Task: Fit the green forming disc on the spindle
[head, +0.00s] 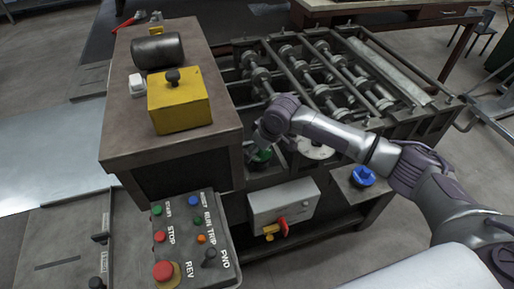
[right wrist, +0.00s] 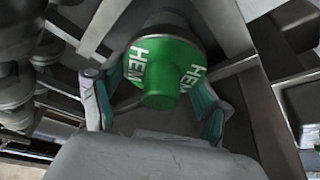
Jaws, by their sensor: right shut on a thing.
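The green forming disc (right wrist: 163,58) has white "HEM" lettering and a raised green hub, and it shows in the right wrist view. It also shows in the head view (head: 262,156), small and partly covered by my gripper, at the near side of the machine. My right gripper (right wrist: 160,92) is shut on it, with one finger on each side of the disc. My left gripper is out of view.
A blue disc (head: 362,176) sits on a side shelf at the right. The roller machine (head: 330,75) has several shafts and bars. A cabinet (head: 130,110) carries a yellow block (head: 180,103) and a dark cylinder (head: 157,51). A control panel (head: 190,245) stands in front.

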